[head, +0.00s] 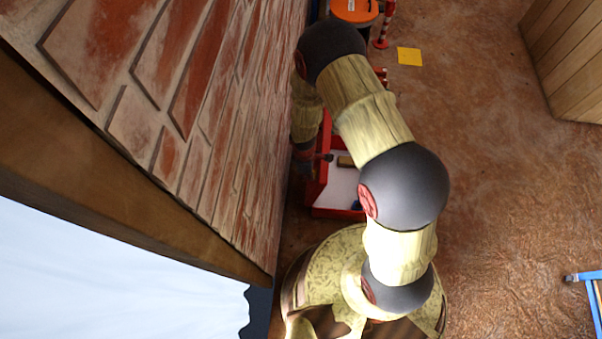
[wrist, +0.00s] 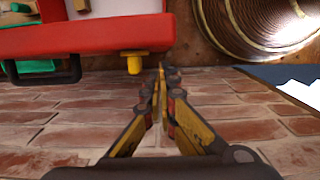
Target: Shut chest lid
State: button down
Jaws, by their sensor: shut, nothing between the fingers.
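The red chest (head: 338,212) stands open on the floor beside the brick wall in the head view, partly behind my arm. Its pale inside and a few small things in it show. In the wrist view a red part of the chest (wrist: 100,35) fills the upper left, with a yellow latch (wrist: 134,65) and a black handle (wrist: 42,75). Whether this part is the lid or the body is hard to tell. My gripper (wrist: 163,70) is shut and empty, its tips just right of the latch, over brick. Contact with the chest cannot be told.
The brick wall (head: 200,110) runs close along the left. A round ribbed container (wrist: 262,25) is at upper right in the wrist view. An orange-topped bin (head: 354,12) and yellow square (head: 409,57) lie beyond my arm. Open floor is at right.

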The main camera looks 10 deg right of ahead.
jog(key=shift+s+d+f, duration=0.15)
jog(key=shift+s+d, duration=0.05)
jog(key=shift+d, duration=0.35)
jog(key=shift+d, duration=0.1)
